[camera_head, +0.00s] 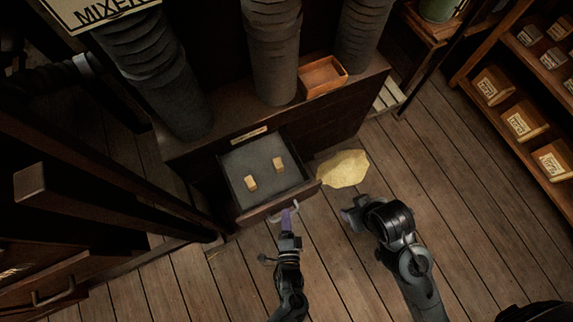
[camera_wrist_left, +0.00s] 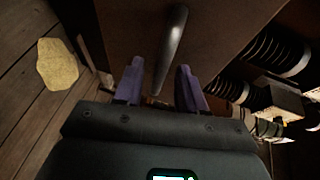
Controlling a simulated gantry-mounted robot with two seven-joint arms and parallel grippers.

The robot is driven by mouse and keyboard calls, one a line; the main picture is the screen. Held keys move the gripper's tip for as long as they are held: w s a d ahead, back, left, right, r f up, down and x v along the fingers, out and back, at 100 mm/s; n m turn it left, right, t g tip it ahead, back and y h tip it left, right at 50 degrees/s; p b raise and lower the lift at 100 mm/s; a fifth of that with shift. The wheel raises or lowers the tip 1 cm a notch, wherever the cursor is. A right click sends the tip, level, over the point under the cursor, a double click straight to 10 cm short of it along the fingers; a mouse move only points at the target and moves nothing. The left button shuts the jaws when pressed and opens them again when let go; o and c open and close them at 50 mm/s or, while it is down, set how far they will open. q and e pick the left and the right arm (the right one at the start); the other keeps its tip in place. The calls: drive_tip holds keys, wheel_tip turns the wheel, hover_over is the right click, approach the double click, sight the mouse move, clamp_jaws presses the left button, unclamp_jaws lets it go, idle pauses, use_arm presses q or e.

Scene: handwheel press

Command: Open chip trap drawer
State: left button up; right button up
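The chip trap drawer (camera_head: 235,207) is pulled out from the front of the dark wooden cabinet (camera_head: 340,128). Its grey-lined inside holds two small tan blocks (camera_head: 250,183). A metal handle (camera_head: 291,207) is on its front and shows as a grey bar (camera_wrist_left: 173,45) in the left wrist view. My left gripper (camera_head: 287,216) is at the handle. In the left wrist view its purple fingers (camera_wrist_left: 160,88) are apart on either side of the handle's near end, with gaps showing. My right gripper (camera_head: 352,214) is to the right, away from the drawer; its fingertips are unclear.
A yellowish flat patch (camera_head: 343,168) lies on the floor right of the drawer, near my right gripper. A small open wooden box (camera_head: 322,76) sits on the cabinet top beside thick ribbed hoses (camera_head: 272,50). Shelves with labelled boxes (camera_head: 524,122) stand at right.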

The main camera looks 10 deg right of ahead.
use_arm(q)
drive_tip(key=p+v, duration=0.3)
drive_tip(key=v, duration=0.8)
